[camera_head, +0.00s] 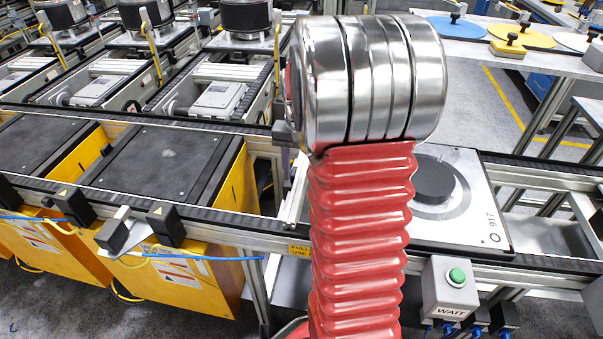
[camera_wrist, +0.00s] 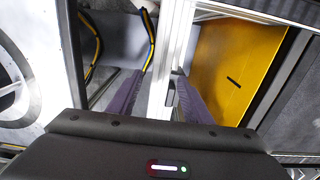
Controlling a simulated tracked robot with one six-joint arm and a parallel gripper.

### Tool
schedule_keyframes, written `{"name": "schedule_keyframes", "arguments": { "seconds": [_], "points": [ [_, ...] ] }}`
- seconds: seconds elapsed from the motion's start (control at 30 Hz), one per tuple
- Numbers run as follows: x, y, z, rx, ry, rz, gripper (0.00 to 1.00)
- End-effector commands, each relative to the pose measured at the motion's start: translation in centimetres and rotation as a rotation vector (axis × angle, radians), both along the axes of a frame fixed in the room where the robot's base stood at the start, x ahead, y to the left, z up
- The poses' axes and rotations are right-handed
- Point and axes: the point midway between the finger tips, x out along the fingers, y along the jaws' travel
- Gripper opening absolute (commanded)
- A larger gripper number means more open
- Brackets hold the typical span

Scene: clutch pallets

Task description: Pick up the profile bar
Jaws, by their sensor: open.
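A silver aluminium profile bar (camera_wrist: 174,45) runs up and down the middle of the wrist view. My gripper (camera_wrist: 158,74) is open, with one purple finger on each side of the bar's line. The bar passes between the fingers in the picture; I cannot tell how far it is below or beyond the fingertips. No contact is visible. The bar's near end is hidden by my dark gripper body. In the head view, my red and chrome arm hides the gripper and most of this spot.
A yellow bin (camera_wrist: 232,60) lies right of the bar. A WAIT button box (camera_head: 450,288) is on the front rail. Black-topped yellow units (camera_head: 160,165) stand left.

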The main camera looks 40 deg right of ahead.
Motion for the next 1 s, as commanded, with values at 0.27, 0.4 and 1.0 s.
{"name": "schedule_keyframes", "arguments": {
  "seconds": [0.27, 0.4, 1.0],
  "points": [
    [0.0, 0.0, -2.2, 0.001, -0.001, 0.000, 0.45],
    [0.0, 0.0, -2.1, 0.001, -0.001, 0.000, 0.45],
    [0.0, 0.0, -2.1, 0.001, -0.001, 0.000, 0.27]
  ]
}}
